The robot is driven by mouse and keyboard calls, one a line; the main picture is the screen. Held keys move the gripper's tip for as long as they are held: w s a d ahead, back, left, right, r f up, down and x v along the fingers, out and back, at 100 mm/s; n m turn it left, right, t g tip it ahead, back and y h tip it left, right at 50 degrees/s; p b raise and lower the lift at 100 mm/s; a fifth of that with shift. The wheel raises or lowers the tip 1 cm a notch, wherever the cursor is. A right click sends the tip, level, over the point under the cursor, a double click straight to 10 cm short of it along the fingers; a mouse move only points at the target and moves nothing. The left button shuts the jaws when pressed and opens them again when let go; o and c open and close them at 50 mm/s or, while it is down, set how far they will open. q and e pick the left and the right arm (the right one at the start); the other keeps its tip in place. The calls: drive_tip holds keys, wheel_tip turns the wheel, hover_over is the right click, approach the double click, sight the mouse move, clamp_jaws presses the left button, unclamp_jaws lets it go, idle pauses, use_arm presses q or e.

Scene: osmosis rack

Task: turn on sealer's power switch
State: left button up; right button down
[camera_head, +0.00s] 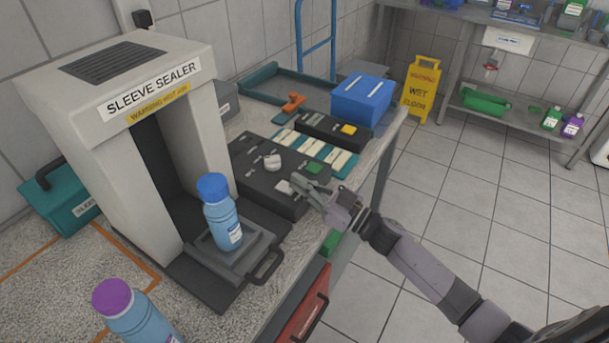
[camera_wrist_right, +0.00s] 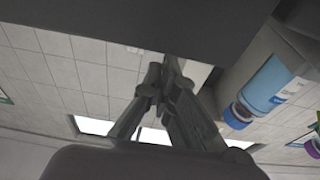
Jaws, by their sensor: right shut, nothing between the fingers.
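The sleeve sealer (camera_head: 70,93) is a big cream arch with a dark opening at the left of the head view. Beside it is a dark control box (camera_head: 262,188) with a pale round knob (camera_head: 272,162), a green button (camera_head: 313,167) and a small pale switch-like part (camera_head: 284,187). My right gripper (camera_head: 298,182) is shut and empty at the box's right front edge, close to that pale part. I cannot tell whether it touches, nor the switch's position. The shut fingers also show in the right wrist view (camera_wrist_right: 168,72), near a dark surface. My left gripper is not in view.
A blue-capped bottle (camera_head: 222,215) stands on the sealer's tray (camera_head: 234,262). A purple-capped bottle (camera_head: 140,318) is at the front left.

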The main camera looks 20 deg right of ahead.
drive_tip(key=shift+f, duration=0.2)
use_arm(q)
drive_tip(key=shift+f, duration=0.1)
use_arm(e)
wheel_tip(320, 180, down, 2)
drive_tip(key=b, duration=0.4)
drive_tip(key=shift+s+t+y, duration=0.15)
drive_tip(key=shift+t+y, duration=0.15)
drive_tip(key=shift+t, duration=0.1)
drive_tip(key=shift+r+p, duration=0.45)
drive_tip(key=shift+p, duration=0.1)
drive_tip(key=r+p, duration=0.4)
drive_tip(key=shift+d+r, duration=0.2)
drive_tip(key=shift+r, duration=0.05)
use_arm(q)
drive_tip(key=b, duration=0.1)
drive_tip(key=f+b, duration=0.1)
drive_tip(key=b, duration=0.1)
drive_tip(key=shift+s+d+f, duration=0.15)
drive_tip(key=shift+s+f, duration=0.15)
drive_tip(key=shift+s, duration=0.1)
use_arm(e)
drive_tip(key=f+v, duration=0.1)
drive_tip(key=v, duration=0.9)
drive_tip(key=shift+a+f, duration=0.15)
drive_tip(key=shift+f, duration=0.25)
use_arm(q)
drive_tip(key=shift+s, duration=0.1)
